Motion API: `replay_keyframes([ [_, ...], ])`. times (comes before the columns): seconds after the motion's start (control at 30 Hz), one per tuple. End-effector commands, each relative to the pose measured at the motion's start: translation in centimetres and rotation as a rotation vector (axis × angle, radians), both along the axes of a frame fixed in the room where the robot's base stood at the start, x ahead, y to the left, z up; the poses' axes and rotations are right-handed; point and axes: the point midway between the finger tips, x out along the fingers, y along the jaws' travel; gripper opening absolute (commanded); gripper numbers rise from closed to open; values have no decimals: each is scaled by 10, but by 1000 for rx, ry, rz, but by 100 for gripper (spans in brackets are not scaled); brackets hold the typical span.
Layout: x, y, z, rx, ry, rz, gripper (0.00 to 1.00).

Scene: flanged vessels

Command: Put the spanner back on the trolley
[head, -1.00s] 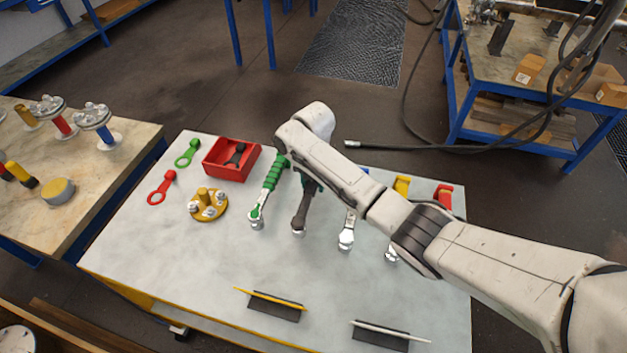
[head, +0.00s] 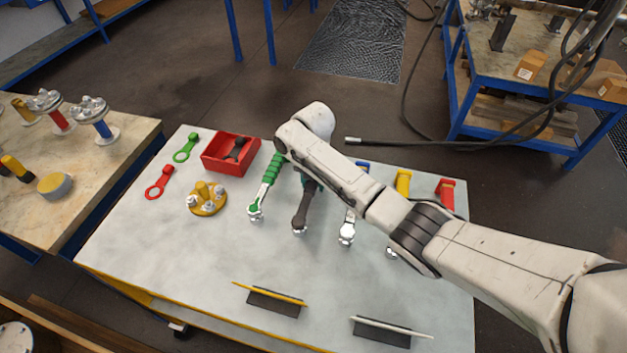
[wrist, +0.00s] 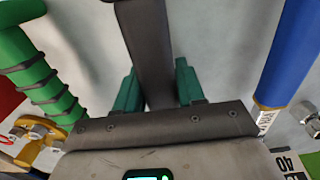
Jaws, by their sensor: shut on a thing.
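The spanner, a dark grey handle (head: 304,208) with a bright metal head, points toward the front of the trolley in the head view. It lies between the green-handled tool and a blue-handled one, over or on the pale trolley top (head: 200,250). I cannot tell whether it touches the surface. My gripper (head: 307,181) is mostly hidden under my arm in the head view. In the wrist view, the teal fingers of my gripper (wrist: 156,85) stand on both sides of the dark handle (wrist: 148,45) and are shut on it.
A green-handled tool (head: 270,179) lies close on the left. A blue handle (wrist: 292,52) is close on the right. Yellow (head: 402,182) and red (head: 446,192) handles lie further right. A red tray (head: 214,160) and a yellow flanged piece (head: 205,207) are left.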

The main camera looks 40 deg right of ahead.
Motion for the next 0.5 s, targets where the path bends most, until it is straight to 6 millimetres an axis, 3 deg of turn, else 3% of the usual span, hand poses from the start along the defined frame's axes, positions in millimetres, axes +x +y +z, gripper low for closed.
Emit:
replay_keyframes([
  [0.13, 1, 0, -3, 0, -1, 0, 2],
  [0.17, 1, 0, -2, -1, -2, 0, 42],
  [0.43, 0, 0, -2, 0, -1, 0, 67],
  [0.5, 0, 0, -3, 0, -1, 0, 68],
])
